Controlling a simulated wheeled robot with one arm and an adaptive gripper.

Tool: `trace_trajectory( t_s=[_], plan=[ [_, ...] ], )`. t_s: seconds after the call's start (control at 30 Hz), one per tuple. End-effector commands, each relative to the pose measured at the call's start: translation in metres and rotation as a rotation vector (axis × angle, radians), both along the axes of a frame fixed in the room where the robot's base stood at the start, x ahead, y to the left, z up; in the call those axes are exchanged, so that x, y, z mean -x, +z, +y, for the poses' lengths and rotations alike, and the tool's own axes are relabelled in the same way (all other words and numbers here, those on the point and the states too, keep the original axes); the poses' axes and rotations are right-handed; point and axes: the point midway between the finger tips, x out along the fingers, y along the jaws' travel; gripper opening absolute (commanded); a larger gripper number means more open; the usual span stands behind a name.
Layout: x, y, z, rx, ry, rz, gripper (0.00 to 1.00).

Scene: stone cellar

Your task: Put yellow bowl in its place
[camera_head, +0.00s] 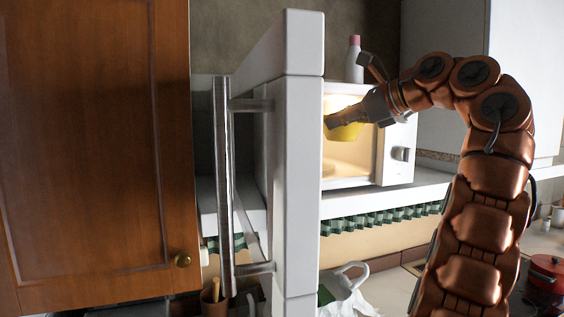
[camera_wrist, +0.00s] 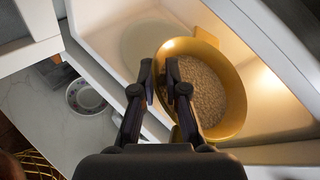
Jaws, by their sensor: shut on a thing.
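The yellow bowl (camera_head: 348,132) is in the lit opening of the white microwave (camera_head: 397,160) in the head view. In the wrist view the yellow bowl (camera_wrist: 236,72) holds a brown, grainy filling. My gripper (camera_head: 335,122) reaches into the opening from the right. In the wrist view my gripper (camera_wrist: 162,85) is shut on the near-left rim of the bowl. A pale round plate (camera_wrist: 140,42) lies inside the microwave, behind and left of the bowl. I cannot tell whether the bowl's base touches the floor of the microwave.
A white door or panel with a long metal handle (camera_head: 224,185) stands in front, hiding the microwave's left part. A bottle (camera_head: 354,60) stands on top of the microwave. A small patterned bowl (camera_wrist: 87,97) sits on a lower surface. A red pot (camera_head: 547,272) is at lower right.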

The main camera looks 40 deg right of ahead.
Motion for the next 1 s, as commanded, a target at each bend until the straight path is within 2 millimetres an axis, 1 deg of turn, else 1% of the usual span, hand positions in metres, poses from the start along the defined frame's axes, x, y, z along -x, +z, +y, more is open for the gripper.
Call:
trace_trajectory(
  t_s=[0.17,0.3,0.4,0.5,0.6,0.83,1.0],
  plan=[
    [-0.027,-0.018,0.01,0.0,0.009,0.001,0.0],
    [-0.054,-0.033,0.019,0.0,0.014,0.002,0.0],
    [-0.071,-0.04,0.024,-0.002,0.013,0.0,0.0],
    [-0.084,-0.047,0.027,-0.001,0.011,0.001,0.0],
    [-0.093,-0.05,0.029,0.001,0.011,0.002,0.0],
    [-0.102,-0.054,0.03,0.001,0.008,-0.001,0.0],
    [-0.121,-0.066,0.035,0.001,0.006,-0.001,0.0]
  ],
)
